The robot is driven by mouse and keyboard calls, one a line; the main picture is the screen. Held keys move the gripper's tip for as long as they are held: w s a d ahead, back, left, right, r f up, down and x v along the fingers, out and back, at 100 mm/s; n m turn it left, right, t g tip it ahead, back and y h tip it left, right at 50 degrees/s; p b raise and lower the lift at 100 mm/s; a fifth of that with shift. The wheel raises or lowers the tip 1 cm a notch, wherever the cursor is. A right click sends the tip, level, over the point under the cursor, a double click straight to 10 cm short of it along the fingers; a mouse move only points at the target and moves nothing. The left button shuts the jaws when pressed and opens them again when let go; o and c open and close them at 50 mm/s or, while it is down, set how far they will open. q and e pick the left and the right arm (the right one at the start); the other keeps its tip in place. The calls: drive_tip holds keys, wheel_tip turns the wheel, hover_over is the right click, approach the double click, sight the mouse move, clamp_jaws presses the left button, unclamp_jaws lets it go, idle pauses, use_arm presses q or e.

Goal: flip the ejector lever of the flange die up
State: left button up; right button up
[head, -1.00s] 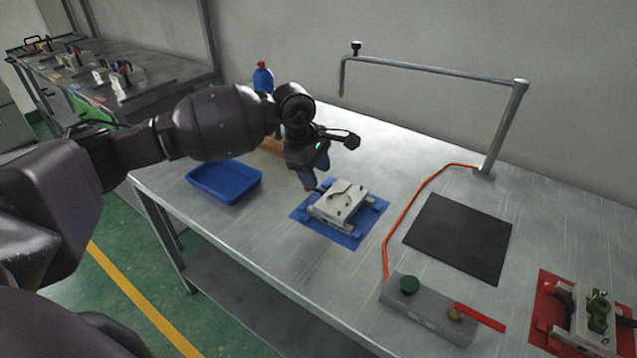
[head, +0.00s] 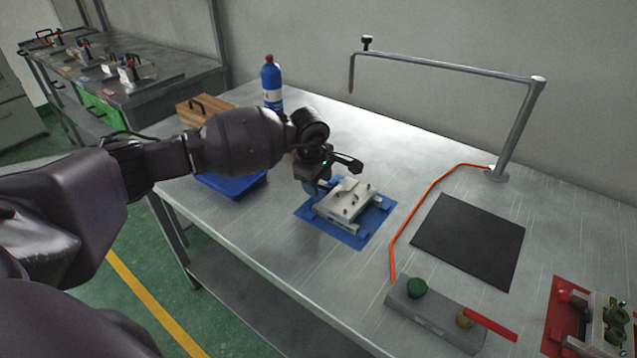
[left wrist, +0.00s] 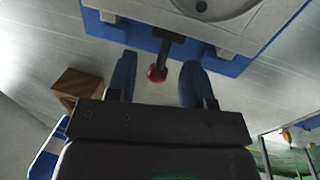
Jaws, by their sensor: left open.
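The pale grey die (head: 346,203), which I take for the flange die, lies on a blue mat (head: 354,240) on the metal table. It also shows at the top of the left wrist view (left wrist: 225,8). Its ejector lever, a dark stalk with a red knob (left wrist: 157,73), sticks out from the die's edge there. In the head view my arm hides the lever. My left gripper (head: 318,184) is at the die's left far side. Its blue fingers are open, one on each side of the red knob, with gaps visible. The right gripper is not in view.
A blue tray (head: 232,188) is partly hidden behind my left arm. A blue bottle (head: 272,85) and a wooden box (head: 203,108) stand at the back. A black mat (head: 470,240), an orange hose (head: 418,210) and another die on a red mat (head: 553,330) lie to the right.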

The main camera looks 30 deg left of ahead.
use_arm(q)
drive_tip(key=shift+w+f, duration=0.1)
drive_tip(key=shift+f, duration=0.2)
drive_tip(key=shift+c, duration=0.3)
